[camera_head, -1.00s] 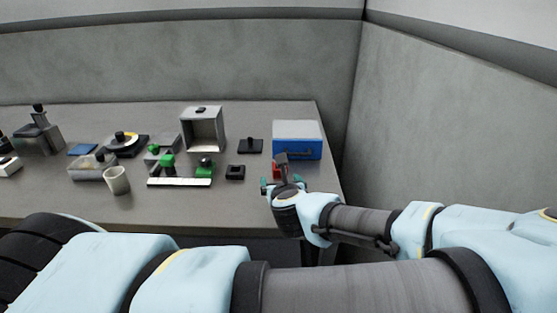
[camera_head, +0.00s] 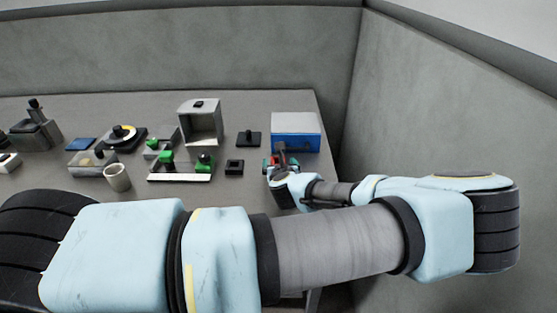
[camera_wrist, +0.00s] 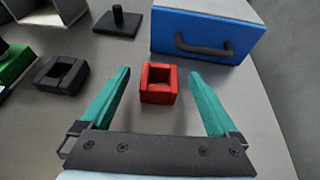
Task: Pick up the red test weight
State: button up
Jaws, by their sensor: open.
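The red test weight (camera_wrist: 159,84) is a small square block with a square hollow in its top. In the wrist view it sits on the grey table just beyond and between my green fingertips. My gripper (camera_wrist: 160,75) is open, with one finger to the left of the weight and one to the right, both apart from it. In the head view my gripper (camera_head: 280,161) is at the right part of the table, and it largely hides the weight.
A blue box with a dark handle (camera_wrist: 200,35) stands close behind the weight. A black square block (camera_wrist: 60,75) and a black base with a peg (camera_wrist: 118,22) are to the left. In the head view, a grey open-fronted box (camera_head: 201,124) and a cup (camera_head: 117,178) stand farther left.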

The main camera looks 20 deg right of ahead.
jog(key=shift+w+d+f, duration=0.1)
jog(key=shift+w+f, duration=0.1)
jog(key=shift+w, duration=0.15)
grip_shut()
dwell(0.6)
